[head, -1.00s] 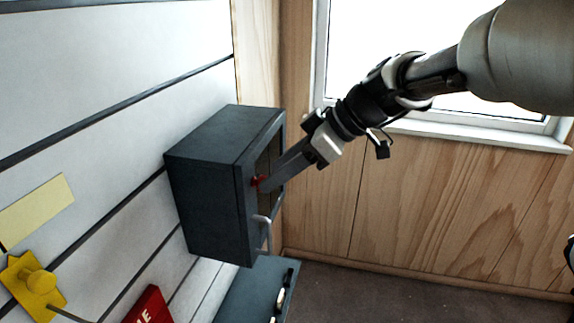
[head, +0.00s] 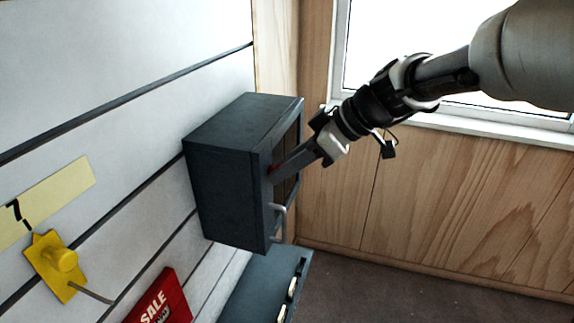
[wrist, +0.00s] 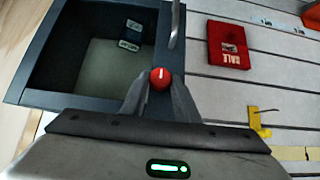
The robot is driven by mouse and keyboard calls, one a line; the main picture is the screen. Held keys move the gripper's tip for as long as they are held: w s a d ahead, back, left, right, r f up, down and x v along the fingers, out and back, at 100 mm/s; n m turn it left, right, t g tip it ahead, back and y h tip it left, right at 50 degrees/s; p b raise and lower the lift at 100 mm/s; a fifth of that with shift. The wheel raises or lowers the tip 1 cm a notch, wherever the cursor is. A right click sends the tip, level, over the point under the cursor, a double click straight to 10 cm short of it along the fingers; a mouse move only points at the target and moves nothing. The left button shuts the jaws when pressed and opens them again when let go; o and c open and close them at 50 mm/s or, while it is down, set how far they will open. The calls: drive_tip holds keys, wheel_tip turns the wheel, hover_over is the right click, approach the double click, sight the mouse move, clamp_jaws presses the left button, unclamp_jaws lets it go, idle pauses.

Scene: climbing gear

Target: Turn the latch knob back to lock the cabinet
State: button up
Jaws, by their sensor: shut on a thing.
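The dark blue-grey cabinet (head: 225,195) is fixed on the slatted wall in the head view. Its red latch knob (head: 271,169) is on the front, above the pale bar handle (head: 280,222). My gripper (head: 276,171) reaches in from the right and is shut on the knob. In the wrist view, the red knob (wrist: 160,77) sits between my two fingertips (wrist: 158,88), with its white mark upright in the picture. The handle (wrist: 176,22) runs just above it there. A framed opening or pane (wrist: 92,90) shows the cabinet's interior; I cannot tell which.
A small dark labelled object (wrist: 131,36) shows inside the cabinet. A red SALE sign (head: 160,302) and a yellow hook piece (head: 58,264) are on the slatted wall. Another dark unit (head: 262,288) is below the cabinet. A window sill (head: 480,128) lies behind my arm.

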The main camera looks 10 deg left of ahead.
drive_tip(key=shift+w+f+m+g+y+p, duration=0.3)
drive_tip(key=shift+m+g+y+p, duration=0.5)
drive_tip(key=shift+m+g+p, duration=0.95)
drive_tip(key=shift+w+f+m+g+y+p, duration=0.3)
drive_tip(key=shift+m+g+y+p, duration=0.7)
drive_tip(key=shift+g, duration=1.3)
drive_tip(key=shift+w+f+m+g+y+p, duration=0.3)
drive_tip(key=shift+m+g+y+p, duration=0.3)
drive_tip(key=shift+m+g+p, duration=0.9)
drive_tip(key=shift+m+g+b, duration=0.25)
drive_tip(key=shift+g+b, duration=0.2)
drive_tip(key=shift+g, duration=0.1)
drive_tip(key=o, duration=1.1)
drive_tip(key=shift+c, duration=0.2)
drive_tip(key=shift+d, duration=0.1)
